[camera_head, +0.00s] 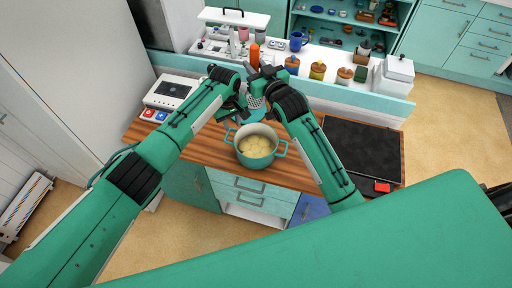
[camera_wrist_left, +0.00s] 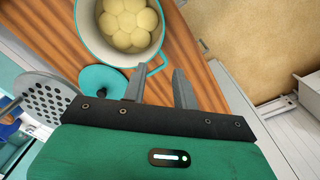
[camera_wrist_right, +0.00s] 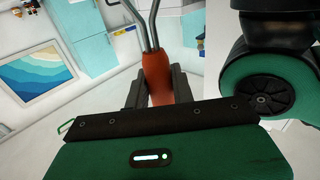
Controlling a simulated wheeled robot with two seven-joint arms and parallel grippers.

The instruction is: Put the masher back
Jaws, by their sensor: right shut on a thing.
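The masher's orange handle (camera_wrist_right: 157,72) is between the fingers of my right gripper (camera_wrist_right: 158,88), which is shut on it; two metal rods run up from it. In the head view the orange handle (camera_head: 254,56) stands up above my right gripper (camera_head: 262,75). The masher's perforated plate (camera_wrist_left: 46,98) shows at the left of the left wrist view, apart from the pot. My left gripper (camera_wrist_left: 159,90) is open and empty near the pot's rim; in the head view its fingers (camera_head: 238,112) are partly hidden. The pot (camera_head: 283,147) holds several pale potatoes (camera_head: 256,146).
A teal lid (camera_wrist_left: 102,78) lies on the wooden counter (camera_head: 205,150) beside the pot. A black cooktop (camera_head: 362,148) is right, a device with a dark screen (camera_head: 173,90) left. Behind, a shelf holds jars (camera_head: 317,71), a blue mug (camera_head: 297,41) and a white canister (camera_head: 396,72).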

